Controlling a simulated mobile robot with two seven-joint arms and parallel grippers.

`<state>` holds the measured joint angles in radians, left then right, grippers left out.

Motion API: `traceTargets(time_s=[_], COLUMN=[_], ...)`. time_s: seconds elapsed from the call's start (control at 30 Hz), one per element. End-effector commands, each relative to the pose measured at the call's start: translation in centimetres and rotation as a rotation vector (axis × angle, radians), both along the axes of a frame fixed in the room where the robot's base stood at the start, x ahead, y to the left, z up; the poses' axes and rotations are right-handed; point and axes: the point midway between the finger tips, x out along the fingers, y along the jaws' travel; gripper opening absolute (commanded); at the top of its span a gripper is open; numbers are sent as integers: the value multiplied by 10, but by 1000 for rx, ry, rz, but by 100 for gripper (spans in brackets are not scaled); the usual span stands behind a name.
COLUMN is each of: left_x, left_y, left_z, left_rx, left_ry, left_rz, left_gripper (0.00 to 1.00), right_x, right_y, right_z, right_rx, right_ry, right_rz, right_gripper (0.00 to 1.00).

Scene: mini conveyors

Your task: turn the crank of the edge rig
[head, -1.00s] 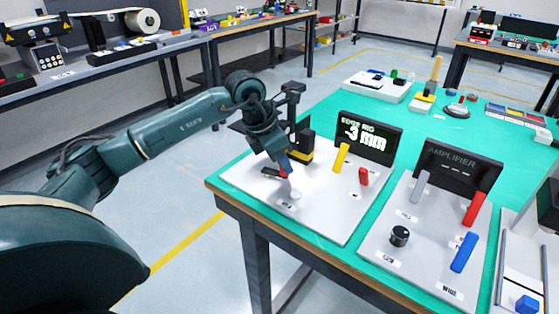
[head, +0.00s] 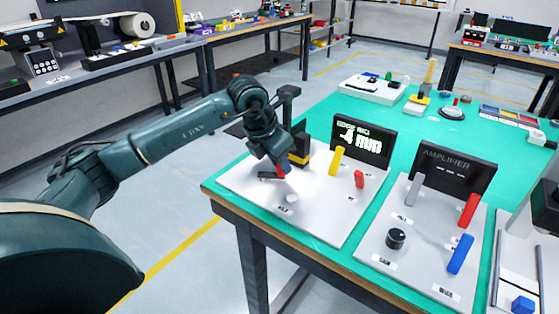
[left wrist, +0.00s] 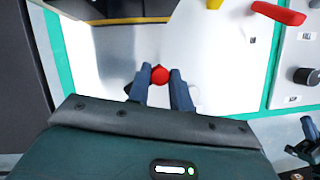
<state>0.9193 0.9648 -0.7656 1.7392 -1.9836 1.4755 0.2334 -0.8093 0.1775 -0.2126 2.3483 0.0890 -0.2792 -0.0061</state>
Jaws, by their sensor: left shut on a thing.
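The edge rig is a white plate (head: 320,215) with a black display (head: 376,156) reading -4 mm, at the near left of the green table. My left gripper (head: 279,172) is low over the plate's left part. In the left wrist view, the two dark fingers of my left gripper (left wrist: 160,84) are shut on a red crank knob (left wrist: 160,74). The knob also shows partly in the head view (head: 284,165). The rest of the crank is mostly hidden by the gripper.
A yellow lever (head: 337,160) and a short red lever (head: 359,179) stand right of my gripper. A dark post (head: 289,108) stands close behind it. The amplifier panel (head: 420,260) with levers and a black knob is at the right.

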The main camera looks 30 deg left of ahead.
Motion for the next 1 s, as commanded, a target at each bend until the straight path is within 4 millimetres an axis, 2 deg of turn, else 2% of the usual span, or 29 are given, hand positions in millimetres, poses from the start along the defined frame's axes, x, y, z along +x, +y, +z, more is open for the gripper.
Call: traceTargets(time_s=[0.03, 0.3, 0.6, 0.77, 1.0], left_x=[0, 0, -1, -9, -29], left_y=[0, 0, 1, 4, 11], left_z=[1, 1, 5, 26, 77], left_rx=[0, 0, 1, 1, 1], left_ry=[-2, -1, -1, -5, -6], left_rz=[0, -1, -1, -1, 0], left_gripper=[22, 43, 43, 43, 43], right_x=[0, 0, 0, 0, -1], right_y=[0, 0, 0, 0, 1], right_z=[0, 0, 0, 1, -2], right_rx=[0, 0, 0, 1, 1], right_ry=[0, 0, 0, 3, 24], right_rz=[0, -1, -1, -1, 0], right_gripper=[0, 0, 0, 0, 0])
